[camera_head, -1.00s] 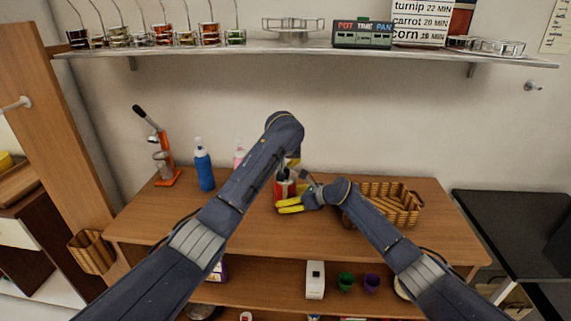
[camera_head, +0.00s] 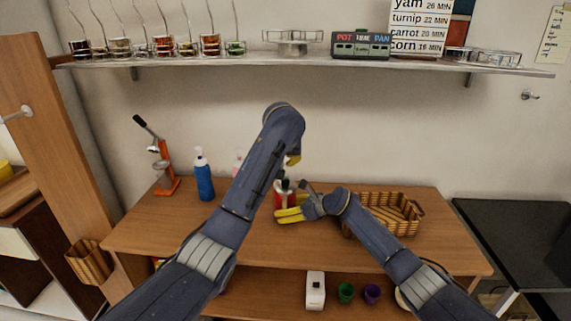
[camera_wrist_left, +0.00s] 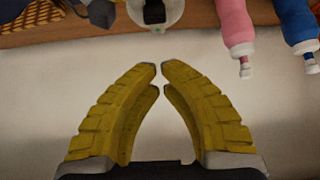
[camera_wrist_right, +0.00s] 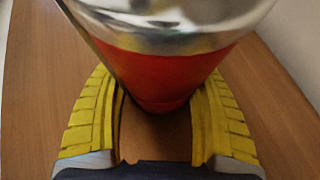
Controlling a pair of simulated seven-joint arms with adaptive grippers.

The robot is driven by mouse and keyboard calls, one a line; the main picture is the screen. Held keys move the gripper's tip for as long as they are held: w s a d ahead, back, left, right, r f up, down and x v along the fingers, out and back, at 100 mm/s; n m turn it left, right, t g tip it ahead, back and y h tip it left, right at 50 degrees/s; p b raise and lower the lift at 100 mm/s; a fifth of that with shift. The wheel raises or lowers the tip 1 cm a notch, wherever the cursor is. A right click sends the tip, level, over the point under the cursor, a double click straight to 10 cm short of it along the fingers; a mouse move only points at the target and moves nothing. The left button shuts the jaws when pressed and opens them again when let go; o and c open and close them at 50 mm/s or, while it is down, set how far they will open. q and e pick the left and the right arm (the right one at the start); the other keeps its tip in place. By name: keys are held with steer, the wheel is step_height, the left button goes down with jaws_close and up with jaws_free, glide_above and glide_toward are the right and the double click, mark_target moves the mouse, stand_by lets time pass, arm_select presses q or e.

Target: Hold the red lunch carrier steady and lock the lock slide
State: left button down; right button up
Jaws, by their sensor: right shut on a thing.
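The red lunch carrier (camera_head: 279,201) stands on the wooden table, partly hidden by my arms. Its red body and shiny metal upper part (camera_wrist_right: 170,22) fill the right wrist view. My right gripper (camera_head: 283,215) is shut on the carrier, with yellow fingers on both sides of the red body (camera_wrist_right: 165,78). My left gripper (camera_head: 293,159) is above the carrier and apart from it. In the left wrist view its fingertips (camera_wrist_left: 159,70) nearly meet with nothing between them. The carrier's pale top with a black part (camera_wrist_left: 154,11) shows beyond them. The lock slide cannot be made out clearly.
A blue bottle (camera_head: 204,178), a pink bottle (camera_wrist_left: 236,26) and an orange press (camera_head: 165,170) stand left of the carrier. A wicker basket (camera_head: 392,215) is on the right. A wall shelf (camera_head: 300,62) with jars and a timer runs above.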

arm_select(q)
steer(key=shift+v, duration=1.35)
arm_select(e)
steer(key=shift+f, duration=0.1)
steer(key=o, duration=1)
